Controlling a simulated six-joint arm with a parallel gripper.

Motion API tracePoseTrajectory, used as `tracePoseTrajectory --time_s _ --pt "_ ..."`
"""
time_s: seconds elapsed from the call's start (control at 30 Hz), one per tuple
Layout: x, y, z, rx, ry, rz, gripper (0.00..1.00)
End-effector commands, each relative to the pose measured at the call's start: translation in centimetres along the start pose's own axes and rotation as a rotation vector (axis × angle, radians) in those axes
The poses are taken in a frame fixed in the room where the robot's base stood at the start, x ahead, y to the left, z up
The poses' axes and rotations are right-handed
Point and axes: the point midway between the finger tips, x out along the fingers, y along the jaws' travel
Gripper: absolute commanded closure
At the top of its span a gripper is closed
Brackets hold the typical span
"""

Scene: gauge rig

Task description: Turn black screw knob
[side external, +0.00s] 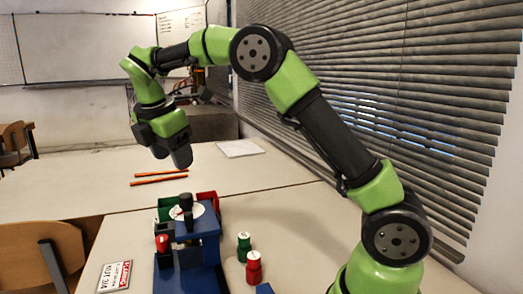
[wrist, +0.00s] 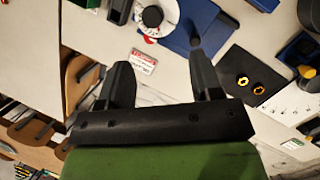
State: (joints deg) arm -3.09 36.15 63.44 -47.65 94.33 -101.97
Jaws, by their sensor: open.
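The black screw knob (side external: 186,201) stands on the blue rig (side external: 205,250) by a white round dial (side external: 199,209) in the side view. In the wrist view a round black knob (wrist: 152,16) sits on a white disc (wrist: 168,22) at the top, beyond the fingers. I cannot tell for sure that both views show the same knob. My gripper (side external: 172,158) is above and behind the rig, well clear of the knob. In the wrist view its two fingers (wrist: 158,54) are wide apart with nothing between them.
Green (side external: 244,247) and red (side external: 253,267) pieces stand right of the rig. A red-and-white sign (side external: 115,275) lies to its left. Orange sticks (side external: 158,178) and paper (side external: 240,148) lie farther back. A black mat (wrist: 236,68) holds yellow rings (wrist: 243,82). Blinds (side external: 420,100) line the right side.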

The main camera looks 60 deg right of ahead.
Motion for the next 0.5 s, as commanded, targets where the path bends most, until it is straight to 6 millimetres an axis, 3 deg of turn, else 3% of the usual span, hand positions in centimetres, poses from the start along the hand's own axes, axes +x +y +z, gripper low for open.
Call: tracePoseTrajectory --time_s 0.5 --pt "-5.8 -6.7 1.1 0.52 0.227 0.074 0.41"
